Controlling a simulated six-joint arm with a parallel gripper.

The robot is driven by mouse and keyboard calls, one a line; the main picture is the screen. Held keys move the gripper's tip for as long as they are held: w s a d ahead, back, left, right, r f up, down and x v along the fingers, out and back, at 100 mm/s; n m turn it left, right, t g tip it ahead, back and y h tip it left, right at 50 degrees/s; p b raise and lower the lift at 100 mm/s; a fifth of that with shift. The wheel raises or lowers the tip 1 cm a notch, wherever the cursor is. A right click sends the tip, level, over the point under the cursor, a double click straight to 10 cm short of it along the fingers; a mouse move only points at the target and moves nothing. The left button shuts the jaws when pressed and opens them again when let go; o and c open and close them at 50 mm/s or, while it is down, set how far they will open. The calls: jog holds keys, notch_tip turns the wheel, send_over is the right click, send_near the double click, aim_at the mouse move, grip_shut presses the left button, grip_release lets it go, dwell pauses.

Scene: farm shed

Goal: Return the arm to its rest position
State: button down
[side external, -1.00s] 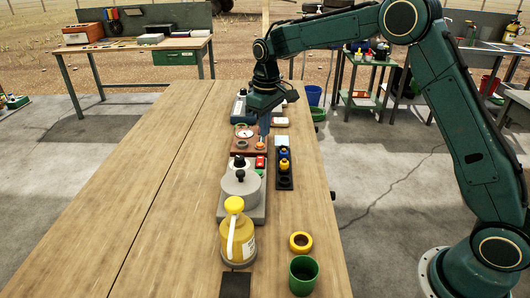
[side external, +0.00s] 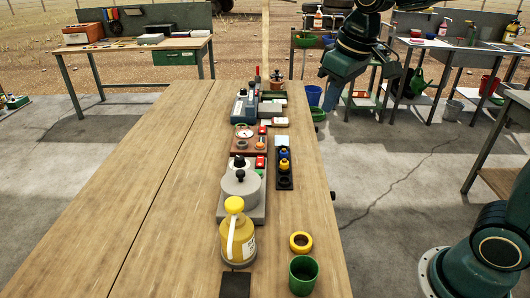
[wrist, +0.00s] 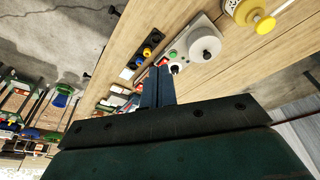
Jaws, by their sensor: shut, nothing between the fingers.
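My gripper (side external: 327,98) is raised off the right side of the wooden workbench (side external: 150,180), over the floor gap beyond its far right edge. In the wrist view its two blue fingers (wrist: 157,85) are together with nothing between them. The bench items stand apart from it: a grey device with a round knob (side external: 241,187), a black rack with yellow and blue pieces (side external: 284,168), and a brown board with a gauge (side external: 246,140). My upper arm is partly out of the side view.
A yellow jug (side external: 238,235), a yellow ring (side external: 300,242) and a green cup (side external: 304,275) stand at the bench's near end. The bench's left half is clear. A blue bucket (side external: 313,95) and another table (side external: 450,45) are behind.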

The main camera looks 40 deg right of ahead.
jog(key=s+f+m+t, duration=0.1)
jog(key=s+f+t, duration=0.1)
jog(key=s, duration=1.5)
jog(key=shift+s+f, duration=0.35)
jog(key=shift+s, duration=0.05)
jog(key=shift+d, duration=0.1)
